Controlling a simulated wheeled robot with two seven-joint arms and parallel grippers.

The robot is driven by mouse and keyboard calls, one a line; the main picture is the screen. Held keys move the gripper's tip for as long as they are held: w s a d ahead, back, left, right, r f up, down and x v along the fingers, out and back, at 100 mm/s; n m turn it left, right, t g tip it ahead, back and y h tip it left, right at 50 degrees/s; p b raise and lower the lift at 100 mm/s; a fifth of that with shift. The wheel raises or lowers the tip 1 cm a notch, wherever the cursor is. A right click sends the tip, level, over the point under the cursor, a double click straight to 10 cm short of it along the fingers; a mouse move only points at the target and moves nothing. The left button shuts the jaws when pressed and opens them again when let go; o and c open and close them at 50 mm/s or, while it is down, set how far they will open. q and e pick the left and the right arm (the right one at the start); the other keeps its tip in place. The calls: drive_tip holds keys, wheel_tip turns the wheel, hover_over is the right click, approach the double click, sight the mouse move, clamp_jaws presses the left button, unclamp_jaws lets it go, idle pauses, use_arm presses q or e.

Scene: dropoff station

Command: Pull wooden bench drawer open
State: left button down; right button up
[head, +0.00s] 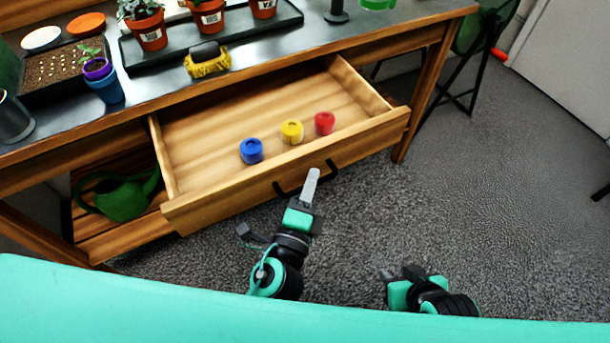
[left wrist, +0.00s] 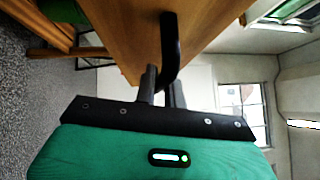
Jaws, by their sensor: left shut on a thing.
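The wooden bench drawer (head: 230,202) is pulled out from under the bench top, with its inside in view. Blue (head: 251,151), yellow (head: 291,132) and red (head: 324,123) round pieces sit in it near its front. A black bar handle (head: 281,190) is on the drawer front. My left gripper (head: 311,182) is at the handle, shut on it. In the left wrist view the black handle (left wrist: 169,45) runs down between the fingers of the left gripper (left wrist: 162,88). My right gripper (head: 388,276) is low at the front, away from the drawer, its fingers hard to make out.
The bench top (head: 270,75) holds a tray of potted plants (head: 150,30), a yellow brush (head: 207,65) and a seed tray (head: 62,72). A green watering can (head: 122,198) stands on the lower shelf at left. Grey carpet (head: 490,200) is clear to the right.

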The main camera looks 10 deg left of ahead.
use_arm(q)
drive_tip(key=shift+s+d, duration=0.1)
drive_tip(key=shift+s, duration=0.05)
use_arm(e)
drive_tip(key=shift+w+a, duration=0.1)
drive_tip(key=shift+a, duration=0.1)
use_arm(q)
drive_tip(key=c, duration=1.5)
unclamp_jaws()
